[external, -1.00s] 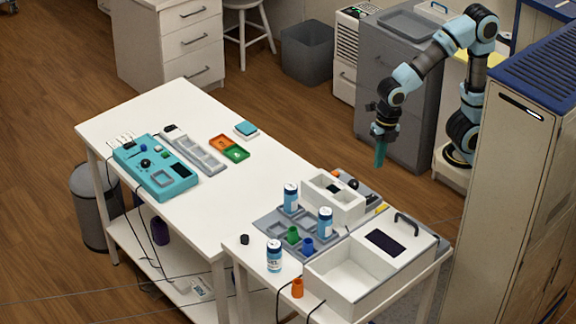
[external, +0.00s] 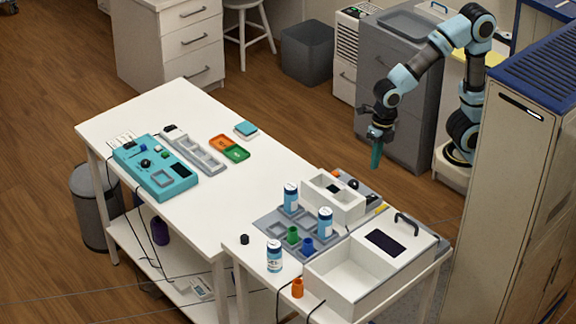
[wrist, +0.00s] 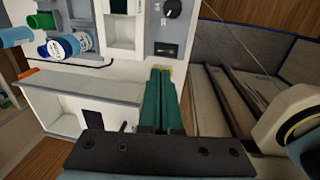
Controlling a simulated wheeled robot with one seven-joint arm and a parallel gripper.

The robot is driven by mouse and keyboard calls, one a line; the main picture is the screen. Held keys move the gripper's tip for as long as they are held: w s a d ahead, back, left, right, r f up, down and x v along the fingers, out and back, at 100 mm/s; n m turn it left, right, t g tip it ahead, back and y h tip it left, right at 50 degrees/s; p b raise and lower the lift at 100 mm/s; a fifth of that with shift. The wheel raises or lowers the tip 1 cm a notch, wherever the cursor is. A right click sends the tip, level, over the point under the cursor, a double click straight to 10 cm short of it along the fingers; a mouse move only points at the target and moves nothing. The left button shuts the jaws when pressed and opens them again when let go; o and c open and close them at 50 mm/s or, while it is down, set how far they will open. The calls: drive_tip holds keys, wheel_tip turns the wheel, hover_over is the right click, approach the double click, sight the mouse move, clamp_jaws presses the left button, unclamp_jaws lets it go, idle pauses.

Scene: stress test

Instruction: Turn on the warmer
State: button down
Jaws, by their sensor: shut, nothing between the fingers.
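A white unit (external: 322,205) with a slotted well and a grey control panel sits at the back of the right-hand table; which unit is the warmer is not labelled legibly. In the wrist view its panel shows a black dial (wrist: 172,9) and, below it, a black switch (wrist: 165,49). I cannot read the switch position. My gripper (external: 376,166) points down beyond the table's back edge, apart from the unit. Its teal fingers are shut and empty, and in the wrist view the fingertips (wrist: 160,71) appear just below the switch.
A white open-topped box (external: 338,275) with a dark window and black handle stands at the table's front right. A grey tray (external: 268,222) holds bottles and green and blue cups. A tall cabinet (external: 500,180) stands at the right. A teal device (external: 160,180) lies far left.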

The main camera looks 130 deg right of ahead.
sight(368, 198)
drive_tip(key=f, duration=0.3)
drive_tip(key=w+f+p, duration=0.1)
drive_tip(key=f, duration=0.6)
drive_tip(key=shift+w+f, duration=0.25)
drive_tip(key=shift+f, duration=0.15)
drive_tip(key=shift+p, duration=0.35)
